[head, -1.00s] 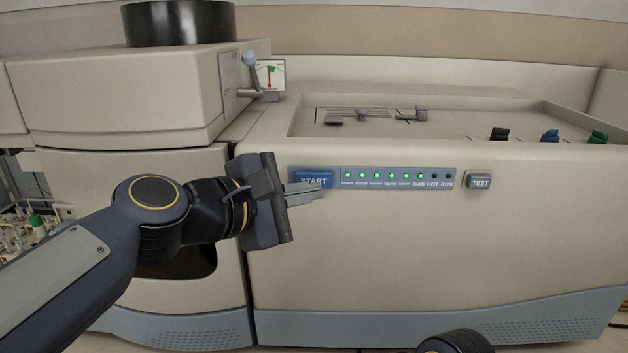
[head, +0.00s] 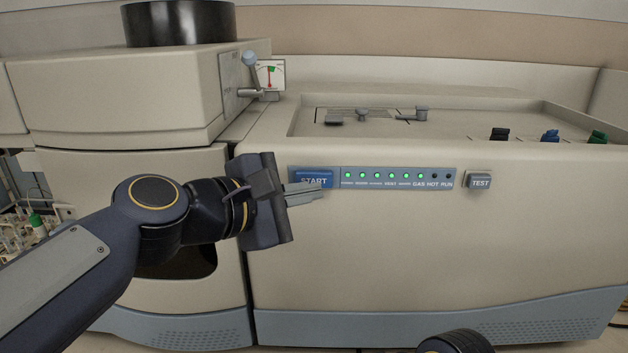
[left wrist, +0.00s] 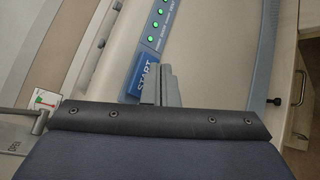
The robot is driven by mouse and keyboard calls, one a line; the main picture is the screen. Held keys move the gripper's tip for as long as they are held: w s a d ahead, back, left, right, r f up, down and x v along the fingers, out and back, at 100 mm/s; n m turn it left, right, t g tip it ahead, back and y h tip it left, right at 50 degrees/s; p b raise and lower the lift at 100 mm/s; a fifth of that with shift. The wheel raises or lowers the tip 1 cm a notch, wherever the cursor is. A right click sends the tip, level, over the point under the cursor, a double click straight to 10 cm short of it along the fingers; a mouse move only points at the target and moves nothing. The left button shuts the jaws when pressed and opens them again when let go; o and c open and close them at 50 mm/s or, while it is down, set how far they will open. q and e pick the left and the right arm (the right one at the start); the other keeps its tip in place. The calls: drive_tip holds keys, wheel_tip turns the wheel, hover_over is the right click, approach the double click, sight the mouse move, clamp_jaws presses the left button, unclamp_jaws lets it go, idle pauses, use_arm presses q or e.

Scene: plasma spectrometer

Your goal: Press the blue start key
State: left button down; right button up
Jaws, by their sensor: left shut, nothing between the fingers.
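The blue start key (head: 312,177), lettered START, sits at the left end of the panel strip on the front of the beige spectrometer (head: 420,235). My left gripper (head: 322,187) is shut and empty. Its fingertips overlap the lower right part of the key in the head view. In the left wrist view the fingers (left wrist: 164,80) lie beside the key (left wrist: 143,76), partly covering it. I cannot tell whether the tips touch it. In the head view, a dark rounded part at the bottom edge is mine; the right gripper does not show.
Right of the key is a row of status lights (head: 384,175), several lit green; the HOT and RUN lights are dark. A grey TEST key (head: 480,181) is further right. A lever (head: 251,72) and a gauge (head: 270,74) stand above left. The front face below the strip is clear.

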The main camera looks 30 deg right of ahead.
use_arm(q)
drive_tip(key=shift+w, duration=0.1)
idle(0.4)
drive_tip(key=shift+w+d, duration=0.2)
drive_tip(key=shift+w, duration=0.1)
drive_tip(key=shift+w+d+p, duration=0.2)
drive_tip(key=shift+w+p, duration=0.1)
idle(0.7)
drive_tip(key=shift+s, duration=0.1)
drive_tip(key=shift+s+a, duration=0.45)
drive_tip(key=shift+s, duration=0.15)
drive_tip(key=shift+s+a, duration=0.45)
drive_tip(key=shift+s, duration=0.25)
drive_tip(key=shift+s+a, duration=0.4)
drive_tip(key=shift+s, duration=0.35)
drive_tip(key=shift+s+a, duration=0.45)
drive_tip(key=shift+s, duration=0.25)
